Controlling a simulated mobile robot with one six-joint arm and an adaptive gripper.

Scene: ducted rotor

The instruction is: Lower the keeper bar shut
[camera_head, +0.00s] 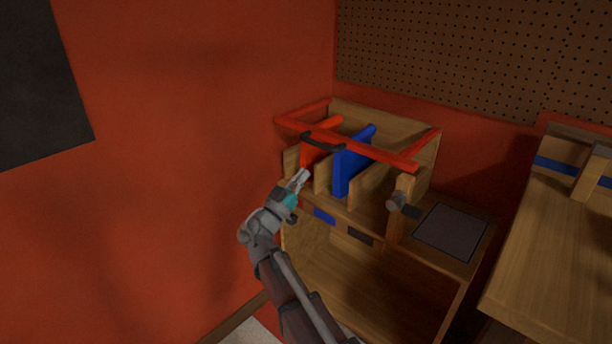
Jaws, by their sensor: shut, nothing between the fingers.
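The keeper bar (375,151) is a red bar across the front of a wooden rack (352,113). Red side arms run back from both its ends. It sits raised, at about the height of the tops of the panels behind it. A red panel (312,153) and a blue panel (352,162) stand upright in the rack's slots.
A grey round knob or latch (398,200) sits at the rack's front right. A dark square pad (451,231) lies on the shelf to its right. A wooden bench (545,250) stands further right. A pegboard (470,60) covers the back wall. Open space lies left of the rack.

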